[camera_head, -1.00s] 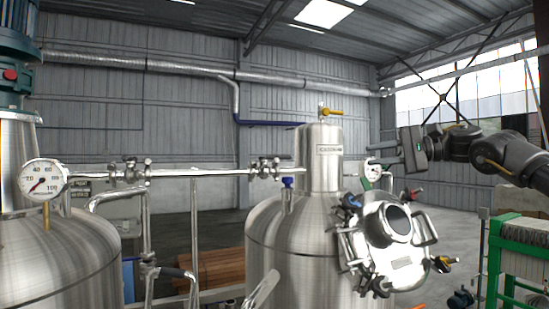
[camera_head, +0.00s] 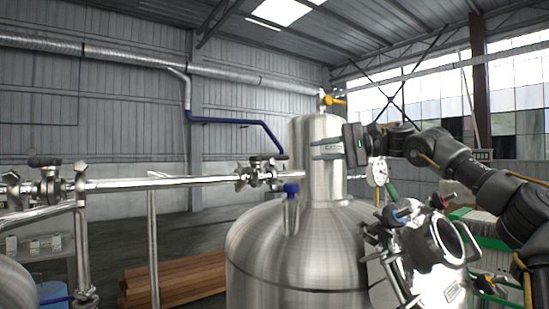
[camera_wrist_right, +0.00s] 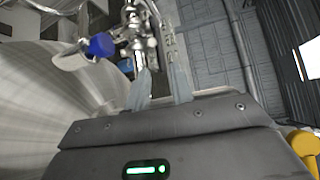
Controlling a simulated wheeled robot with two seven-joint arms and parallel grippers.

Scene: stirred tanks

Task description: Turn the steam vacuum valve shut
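No readable label tells me which valve is the steam vacuum valve. A pipe valve with a dark handle (camera_head: 262,172) sits on the horizontal pipe left of the tank's neck; a metal valve cluster also shows in the right wrist view (camera_wrist_right: 135,22). A valve with a yellow handle (camera_head: 333,100) stands on top of the neck. My right gripper (camera_head: 318,150) is in front of the neck, fingers pointing left. In the right wrist view its two fingers (camera_wrist_right: 160,88) are apart with nothing between them, pointing toward the cluster. My left gripper is out of view.
The steel tank (camera_head: 290,250) fills the centre. A blue knob (camera_head: 291,190) rises from its shoulder; it shows near the fingers in the right wrist view (camera_wrist_right: 101,45). A gauge (camera_head: 377,172) and a round hatch (camera_head: 432,245) are at the right, below my arm.

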